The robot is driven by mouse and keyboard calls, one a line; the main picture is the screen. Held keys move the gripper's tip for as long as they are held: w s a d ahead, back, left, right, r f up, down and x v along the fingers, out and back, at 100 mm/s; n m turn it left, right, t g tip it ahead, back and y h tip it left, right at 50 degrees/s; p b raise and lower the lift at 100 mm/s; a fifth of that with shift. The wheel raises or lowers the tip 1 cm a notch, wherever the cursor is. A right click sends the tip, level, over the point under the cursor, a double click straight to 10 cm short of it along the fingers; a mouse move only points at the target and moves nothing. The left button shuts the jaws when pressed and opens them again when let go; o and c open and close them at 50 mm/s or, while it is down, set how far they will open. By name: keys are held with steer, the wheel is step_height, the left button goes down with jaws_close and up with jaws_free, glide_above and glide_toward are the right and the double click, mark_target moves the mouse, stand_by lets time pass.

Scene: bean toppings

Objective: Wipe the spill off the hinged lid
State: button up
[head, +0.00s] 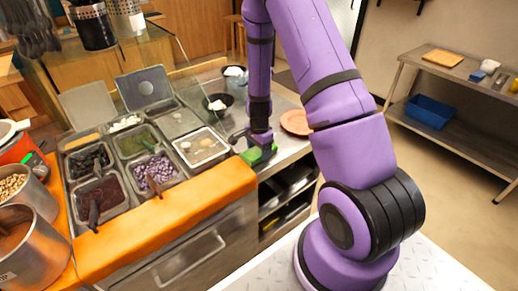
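My gripper (259,147) points down just right of this lid, over the steel counter. It appears shut on a green sponge-like block (258,155), which sits low at or near the counter surface. The fingers are small and partly hidden, and contact with the counter cannot be told. The block is apart from the marks.
Open bins of purple beans (155,172) and dark toppings (98,198) lie left of the lid. Another lid (145,88) stands raised behind. An orange board (170,222) runs along the front. A terracotta plate (296,122) and a black bowl (218,103) are nearby.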

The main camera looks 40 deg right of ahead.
steer(key=shift+c, duration=0.6)
steer(key=shift+r, duration=2.5)
steer(key=o, duration=0.3)
steer(key=shift+c, duration=0.9)
